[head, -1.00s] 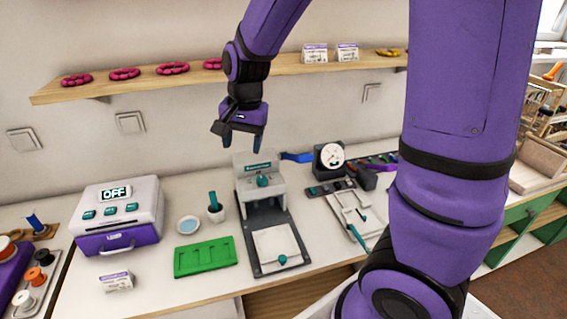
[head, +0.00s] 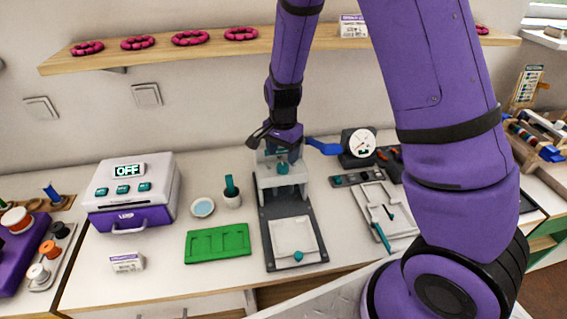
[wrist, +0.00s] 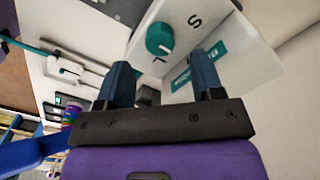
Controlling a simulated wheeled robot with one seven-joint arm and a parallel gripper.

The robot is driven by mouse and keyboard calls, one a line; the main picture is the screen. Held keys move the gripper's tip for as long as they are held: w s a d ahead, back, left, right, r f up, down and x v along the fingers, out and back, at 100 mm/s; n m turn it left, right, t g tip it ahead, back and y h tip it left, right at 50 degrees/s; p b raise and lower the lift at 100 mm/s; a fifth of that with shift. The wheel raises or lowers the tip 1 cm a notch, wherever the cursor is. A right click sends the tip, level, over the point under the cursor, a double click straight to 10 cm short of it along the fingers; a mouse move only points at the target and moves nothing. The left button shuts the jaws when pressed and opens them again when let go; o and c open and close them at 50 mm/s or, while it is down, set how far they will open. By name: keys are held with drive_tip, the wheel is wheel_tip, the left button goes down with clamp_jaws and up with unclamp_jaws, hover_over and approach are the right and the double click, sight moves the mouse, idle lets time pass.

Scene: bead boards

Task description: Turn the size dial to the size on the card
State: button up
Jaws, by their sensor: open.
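The teal size dial (head: 282,168) is on the upper front of a grey press (head: 291,188). In the wrist view the dial (wrist: 160,39) is close up, with an "S" beside it and part of another mark below; its exact setting is unclear. My gripper (head: 276,143) is above the press, near its top. In the wrist view its two dark blue fingers (wrist: 165,82) are apart and empty, and the dial shows beyond their tips, apart from them. I cannot make out any card with a readable size; a small white box (head: 127,262) lies at the table's front left.
A white and purple machine reading "OFF" (head: 131,192), a green tray (head: 217,243) and a small cup (head: 231,195) stand left of the press. A blue-handled device with a gauge (head: 358,146) stands right. A shelf (head: 130,53) holding pink rings runs above.

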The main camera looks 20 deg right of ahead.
sight(282, 165)
drive_tip(key=shift+f, duration=2.25)
drive_tip(key=c, duration=0.9)
